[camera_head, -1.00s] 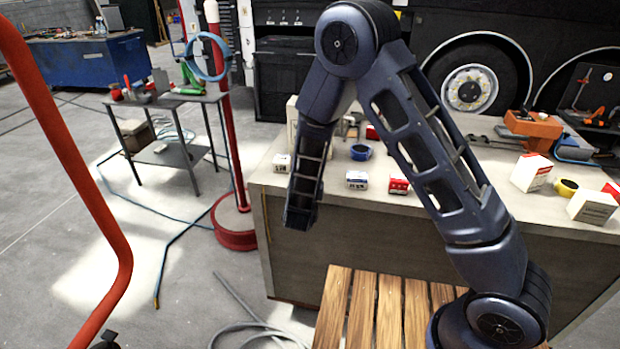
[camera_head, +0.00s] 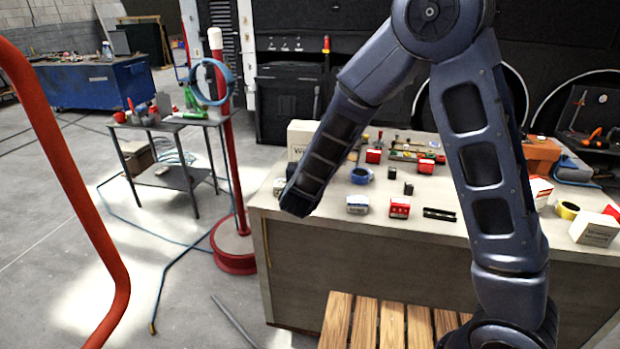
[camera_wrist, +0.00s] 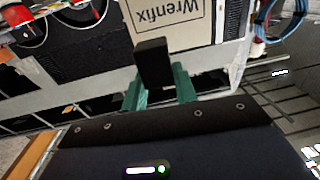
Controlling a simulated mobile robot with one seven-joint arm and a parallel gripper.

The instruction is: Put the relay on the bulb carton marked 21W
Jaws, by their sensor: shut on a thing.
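In the wrist view a small black block (camera_wrist: 153,62), which looks like the relay, is between the green fingertips of my gripper (camera_wrist: 158,85). The gripper is shut on it and holds it clear of the surfaces below. In the head view the gripper and block are hidden behind my arm. Small cartons stand on the workbench (camera_head: 350,240): a white and blue one (camera_head: 357,204), a red and white one (camera_head: 399,208), and red ones (camera_head: 373,156) farther back. Their markings are too small to read, so I cannot tell which is 21W.
A large Wrenfix carton (camera_wrist: 178,20) shows beside the block in the wrist view. Blue tape (camera_head: 361,176), small black blocks (camera_head: 408,188) and a black strip (camera_head: 439,214) lie on the bench. A red-based post (camera_head: 233,250) stands left of it.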

